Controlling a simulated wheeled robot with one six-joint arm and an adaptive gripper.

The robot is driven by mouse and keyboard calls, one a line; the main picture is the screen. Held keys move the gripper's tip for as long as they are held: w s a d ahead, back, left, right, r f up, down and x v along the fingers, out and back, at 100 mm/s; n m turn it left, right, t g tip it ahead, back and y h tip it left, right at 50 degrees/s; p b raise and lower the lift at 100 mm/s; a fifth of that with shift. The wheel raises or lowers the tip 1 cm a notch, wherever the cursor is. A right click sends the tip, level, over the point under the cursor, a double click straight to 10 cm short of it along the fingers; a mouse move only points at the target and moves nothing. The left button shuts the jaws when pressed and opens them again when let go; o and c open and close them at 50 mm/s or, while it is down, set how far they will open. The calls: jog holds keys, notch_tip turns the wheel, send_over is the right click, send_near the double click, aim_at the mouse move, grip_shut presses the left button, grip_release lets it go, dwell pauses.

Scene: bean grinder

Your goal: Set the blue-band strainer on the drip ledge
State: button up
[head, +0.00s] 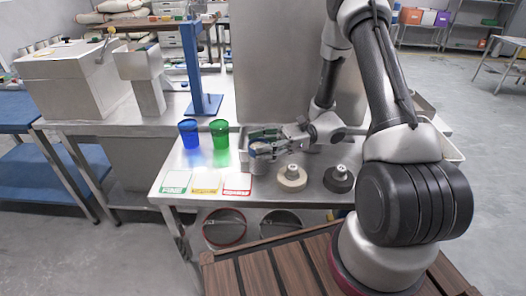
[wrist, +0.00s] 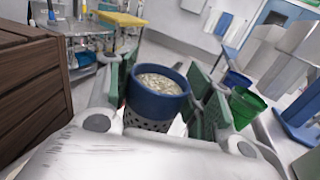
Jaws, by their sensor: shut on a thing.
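The blue-band strainer (wrist: 158,100) has a dark blue band on top and a pale perforated body. It is filled with pale, grainy stuff. My gripper (wrist: 165,88) is shut on it, with a green pad on each side of the band. In the head view my gripper (head: 266,140) reaches in from the right. The strainer (head: 259,163) looks upright there, at the left of the cream knobbed piece. Whether its bottom touches the table (head: 203,160) is unclear. I cannot make out for certain which part is the drip ledge.
A blue cup (head: 189,134) and a green cup (head: 220,133) stand to the left. Green, yellow and red-edged cards (head: 206,182) lie in front. The cream (head: 292,177) and black (head: 338,179) knobbed pieces stand at the right. A grey panel (head: 275,60) rises behind.

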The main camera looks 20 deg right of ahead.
jog(key=shift+f, duration=1.1)
jog(key=o, duration=1.1)
jog(key=shift+f, duration=0.1)
